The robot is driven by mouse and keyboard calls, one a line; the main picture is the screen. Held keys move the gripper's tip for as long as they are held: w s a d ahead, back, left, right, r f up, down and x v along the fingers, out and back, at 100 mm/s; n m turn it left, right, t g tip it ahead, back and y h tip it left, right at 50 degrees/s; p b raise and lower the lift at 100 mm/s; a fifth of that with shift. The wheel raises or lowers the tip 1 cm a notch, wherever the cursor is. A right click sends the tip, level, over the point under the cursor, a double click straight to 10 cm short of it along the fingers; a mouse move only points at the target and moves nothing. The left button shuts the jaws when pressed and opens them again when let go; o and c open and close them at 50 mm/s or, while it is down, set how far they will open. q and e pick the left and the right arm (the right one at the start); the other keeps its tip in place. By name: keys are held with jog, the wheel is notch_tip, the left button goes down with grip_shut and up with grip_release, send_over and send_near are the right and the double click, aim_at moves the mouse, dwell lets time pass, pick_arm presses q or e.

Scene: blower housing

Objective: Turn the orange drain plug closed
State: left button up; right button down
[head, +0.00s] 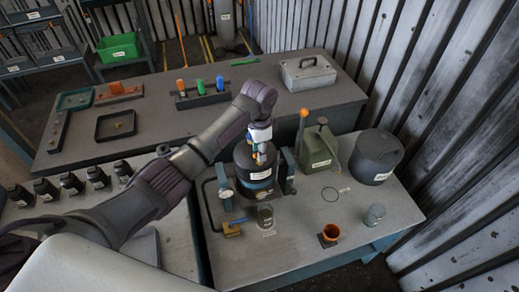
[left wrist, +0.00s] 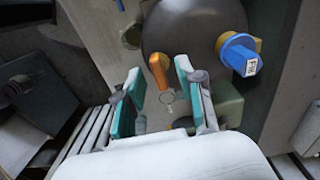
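The orange drain plug (left wrist: 158,70) shows in the left wrist view as a small orange handle against the dark round housing (left wrist: 185,30). My left gripper (left wrist: 158,76) is open, with one teal-padded finger on each side of the plug and a visible gap to each. I cannot tell how deep the plug sits between the fingers. A blue cap (left wrist: 241,55) with a white label sits on a yellow fitting to the right. In the head view my left gripper (head: 261,142) hangs over the black housing (head: 255,178) and hides the plug. My right gripper is not in view.
On the front table, a green can (head: 318,152) and a dark lidded pot (head: 376,156) stand right of the housing. A gauge (head: 226,194) is at its left. An orange cup (head: 330,234) and a small grey cup (head: 374,215) stand in front, with bare tabletop between.

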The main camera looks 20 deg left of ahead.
pick_arm(q)
notch_tip(320, 180, up, 12)
dwell(0.6)
